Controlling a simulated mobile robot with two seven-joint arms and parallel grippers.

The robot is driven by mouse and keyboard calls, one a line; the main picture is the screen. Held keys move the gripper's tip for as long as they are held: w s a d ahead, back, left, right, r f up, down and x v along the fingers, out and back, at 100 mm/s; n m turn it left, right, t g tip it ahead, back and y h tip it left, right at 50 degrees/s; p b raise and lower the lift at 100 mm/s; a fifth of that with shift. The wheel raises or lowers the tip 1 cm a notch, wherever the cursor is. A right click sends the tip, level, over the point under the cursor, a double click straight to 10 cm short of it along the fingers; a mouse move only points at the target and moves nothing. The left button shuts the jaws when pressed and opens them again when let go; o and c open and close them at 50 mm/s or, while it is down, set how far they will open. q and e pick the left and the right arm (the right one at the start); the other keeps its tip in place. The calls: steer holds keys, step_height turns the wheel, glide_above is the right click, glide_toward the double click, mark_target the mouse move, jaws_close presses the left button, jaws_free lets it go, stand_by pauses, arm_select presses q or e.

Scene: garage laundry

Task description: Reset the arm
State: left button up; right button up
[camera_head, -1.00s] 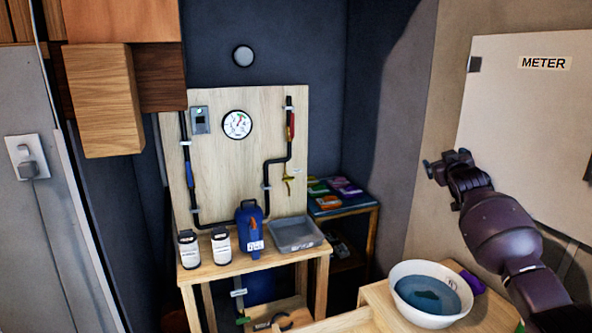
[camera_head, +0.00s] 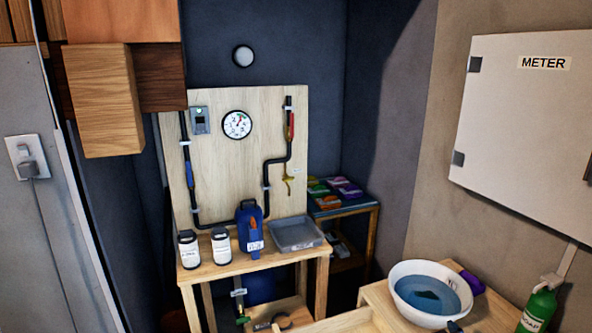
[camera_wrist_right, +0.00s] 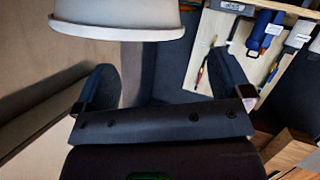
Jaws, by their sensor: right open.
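My right gripper (camera_wrist_right: 165,88) shows in the right wrist view with its two dark fingers spread wide and nothing between them. A white basin rim (camera_wrist_right: 115,25) is at the top of that view, beyond the fingers and apart from them. In the head view the right arm has gone from the picture, except for a small dark tip at the bottom edge in front of the basin, which looks like part of the gripper. My left gripper is not in view.
The white basin (camera_head: 399,305) of blue water stands on a wooden table at the lower right, with a green bottle (camera_head: 537,312) beside it. A white meter box (camera_head: 525,130) hangs on the right wall. A workbench (camera_head: 290,260) holds a blue jug (camera_head: 250,228), two white bottles and a grey tray (camera_head: 296,234).

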steer(key=s+a+f+m+g, duration=0.1)
steer(key=s+a+f, duration=0.1)
steer(key=s, duration=0.7)
steer(key=s+a+f+m+g, duration=0.1)
steer(key=s+a+f, duration=0.1)
steer(key=s, duration=0.8)
steer(key=s+a+f, duration=0.2)
steer(key=s+f, duration=0.1)
steer(key=s, duration=0.6)
arm_select(q)
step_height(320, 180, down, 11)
steer(key=b, duration=1)
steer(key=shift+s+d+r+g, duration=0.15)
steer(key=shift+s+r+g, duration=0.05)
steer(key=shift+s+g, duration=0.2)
arm_select(e)
step_height(320, 180, down, 10)
steer(key=g, duration=0.1)
steer(key=shift+s, duration=0.15)
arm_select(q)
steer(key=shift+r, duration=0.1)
